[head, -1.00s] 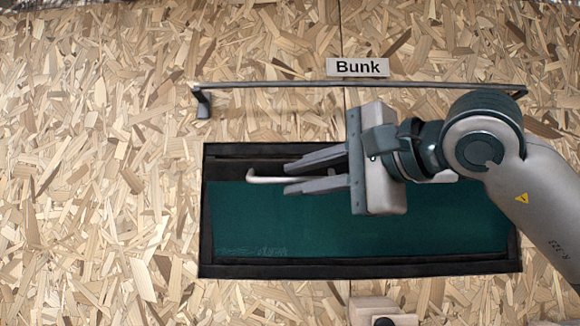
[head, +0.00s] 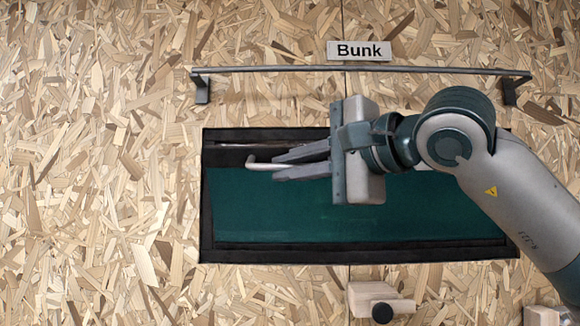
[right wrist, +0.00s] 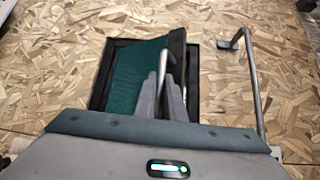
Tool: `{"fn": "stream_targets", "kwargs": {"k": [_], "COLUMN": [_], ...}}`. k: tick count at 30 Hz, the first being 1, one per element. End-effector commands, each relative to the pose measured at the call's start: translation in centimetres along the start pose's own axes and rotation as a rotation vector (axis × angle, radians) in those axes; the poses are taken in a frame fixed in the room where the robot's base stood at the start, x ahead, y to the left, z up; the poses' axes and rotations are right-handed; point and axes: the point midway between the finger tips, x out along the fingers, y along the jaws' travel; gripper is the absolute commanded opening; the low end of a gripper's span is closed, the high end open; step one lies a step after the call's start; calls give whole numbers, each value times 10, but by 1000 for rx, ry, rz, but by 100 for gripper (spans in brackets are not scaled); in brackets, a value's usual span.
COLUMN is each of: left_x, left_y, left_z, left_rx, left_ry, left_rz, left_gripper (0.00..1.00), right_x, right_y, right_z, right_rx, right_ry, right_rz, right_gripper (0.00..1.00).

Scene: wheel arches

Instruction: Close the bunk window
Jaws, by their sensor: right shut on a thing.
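The bunk window is a dark green pane (head: 300,215) in a black frame (head: 207,200) in the wall, below the "Bunk" sign (head: 358,51). A dark gap shows between the pane's top edge and the frame's top. In the right wrist view, the pane (right wrist: 128,82) appears tilted out of the frame (right wrist: 192,85) along that edge. A pale bar handle (head: 262,166) sits by the pane's top edge. My right gripper (head: 285,166) is shut on this handle, with one end sticking out past the fingers. Its fingers also show in the right wrist view (right wrist: 162,98). My left gripper is out of view.
A thin metal rail (head: 300,70) on brackets runs along the wall above the window. A wooden block with a dark round knob (head: 372,298) juts out below the window. The chipboard wall left of the frame is bare.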

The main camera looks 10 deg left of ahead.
Motion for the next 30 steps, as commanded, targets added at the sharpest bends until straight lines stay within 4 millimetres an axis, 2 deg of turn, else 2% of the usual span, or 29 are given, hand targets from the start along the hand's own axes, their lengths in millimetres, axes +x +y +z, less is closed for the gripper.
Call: {"fn": "stream_targets", "kwargs": {"k": [9,21,30], "left_x": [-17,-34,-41], "left_y": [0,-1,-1], "left_z": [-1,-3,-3], "left_rx": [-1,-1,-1], "left_ry": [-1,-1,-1], "left_rz": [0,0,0], "left_gripper": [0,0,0], "right_x": [10,38,54], "right_y": [-20,-47,-54], "right_z": [-9,-39,-53], "right_rx": [73,86,85], "right_ry": [0,1,0], "right_rz": [70,83,84], "right_gripper": [0,0,0]}}
